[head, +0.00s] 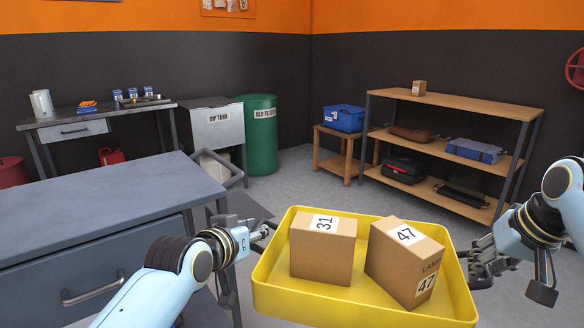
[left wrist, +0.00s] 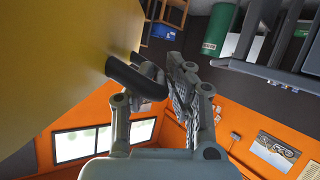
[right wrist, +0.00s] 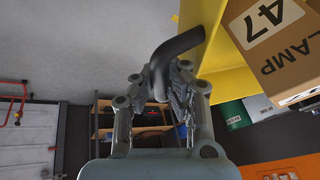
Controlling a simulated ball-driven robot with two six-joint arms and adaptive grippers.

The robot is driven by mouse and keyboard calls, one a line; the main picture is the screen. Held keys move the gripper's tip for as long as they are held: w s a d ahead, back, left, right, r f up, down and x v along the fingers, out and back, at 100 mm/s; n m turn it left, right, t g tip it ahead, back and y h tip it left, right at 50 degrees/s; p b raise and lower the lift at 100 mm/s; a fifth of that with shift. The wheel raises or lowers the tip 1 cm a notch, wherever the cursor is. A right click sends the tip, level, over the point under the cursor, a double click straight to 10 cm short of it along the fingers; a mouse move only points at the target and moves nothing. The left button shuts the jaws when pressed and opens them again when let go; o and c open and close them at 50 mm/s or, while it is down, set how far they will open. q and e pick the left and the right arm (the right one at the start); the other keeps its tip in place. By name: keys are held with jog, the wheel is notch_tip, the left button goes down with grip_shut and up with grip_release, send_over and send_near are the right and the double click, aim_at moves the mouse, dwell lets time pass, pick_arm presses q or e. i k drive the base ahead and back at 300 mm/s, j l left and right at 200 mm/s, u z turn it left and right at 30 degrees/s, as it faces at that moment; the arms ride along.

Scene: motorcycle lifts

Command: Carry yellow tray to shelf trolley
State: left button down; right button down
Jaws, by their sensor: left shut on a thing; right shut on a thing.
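The yellow tray (head: 330,315) hangs in the air in front of me in the head view, tilted slightly, with two cardboard boxes in it. The left box (head: 322,250) is labelled 31. The right box (head: 402,260) is labelled 47. My left gripper (head: 262,232) is shut on the tray's left handle, a dark bar that shows in the left wrist view (left wrist: 135,78). My right gripper (head: 485,268) is shut on the right handle, which shows in the right wrist view (right wrist: 175,52). A wooden shelf unit on dark posts (head: 455,100) stands at the back right; I cannot see wheels on it.
A grey workbench (head: 90,205) is close on the left. A green drum (head: 260,140), a dip tank (head: 212,125) and a small wooden stand with a blue crate (head: 343,118) line the back. Grey floor (head: 300,185) is clear between me and the shelves.

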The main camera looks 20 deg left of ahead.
aim_at(74, 198)
jog(key=u, duration=2.25)
